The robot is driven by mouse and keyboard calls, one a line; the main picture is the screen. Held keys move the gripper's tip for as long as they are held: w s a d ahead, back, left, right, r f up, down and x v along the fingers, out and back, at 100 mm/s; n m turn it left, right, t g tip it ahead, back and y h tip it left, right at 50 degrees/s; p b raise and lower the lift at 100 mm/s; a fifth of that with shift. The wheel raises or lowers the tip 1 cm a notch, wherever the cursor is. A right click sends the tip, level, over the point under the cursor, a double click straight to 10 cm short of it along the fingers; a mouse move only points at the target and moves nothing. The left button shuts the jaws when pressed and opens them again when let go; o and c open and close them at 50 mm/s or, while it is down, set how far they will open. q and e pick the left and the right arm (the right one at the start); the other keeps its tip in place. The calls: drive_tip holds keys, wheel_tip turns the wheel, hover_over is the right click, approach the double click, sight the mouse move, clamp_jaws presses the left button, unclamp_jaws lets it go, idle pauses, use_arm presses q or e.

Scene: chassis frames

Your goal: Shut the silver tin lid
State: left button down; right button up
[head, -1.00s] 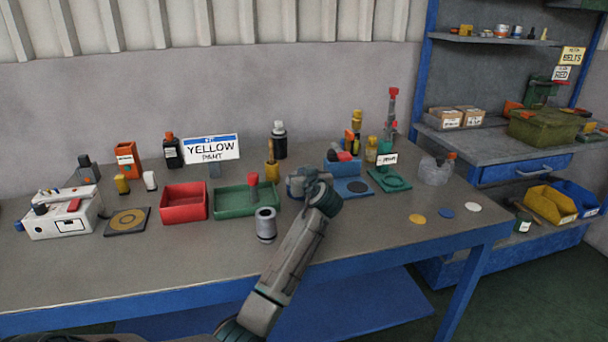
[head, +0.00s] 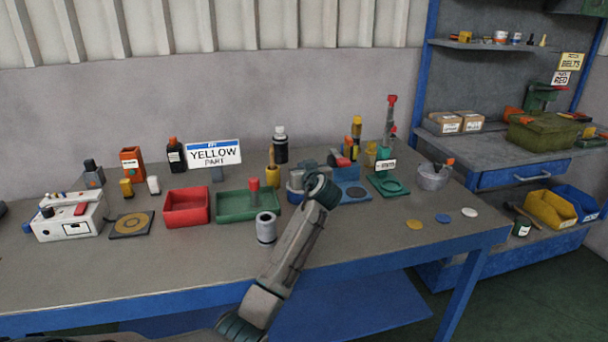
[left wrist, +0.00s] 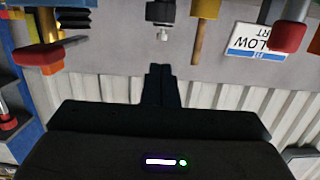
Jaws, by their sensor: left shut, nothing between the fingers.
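No silver tin with a hinged lid can be made out for certain. A grey round pot (head: 433,178) with an orange-tipped thing at its rim stands at the right of the bench. A silver cylinder (head: 266,228) with a dark centre on top stands upright near the front, left of my left arm. My left gripper reaches over the bench beside the green tray; my wrist hides its fingertips in the head view. In the left wrist view, my left gripper (left wrist: 160,72) is shut and empty. My right gripper is not in view.
A red bin (head: 186,207) and a green tray (head: 233,207) lie left of the arm. A blue stand (head: 353,191) and a green stand (head: 390,186) are to its right. The bench's front right is mostly clear, with several flat discs.

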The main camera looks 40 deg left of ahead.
use_arm(q)
drive_tip(key=s+d+f+b, duration=0.2)
drive_tip(key=s+d+f, duration=0.1)
drive_tip(key=s+d, duration=0.3)
drive_tip(key=shift+d+f, duration=0.25)
drive_tip(key=shift+d, duration=0.2)
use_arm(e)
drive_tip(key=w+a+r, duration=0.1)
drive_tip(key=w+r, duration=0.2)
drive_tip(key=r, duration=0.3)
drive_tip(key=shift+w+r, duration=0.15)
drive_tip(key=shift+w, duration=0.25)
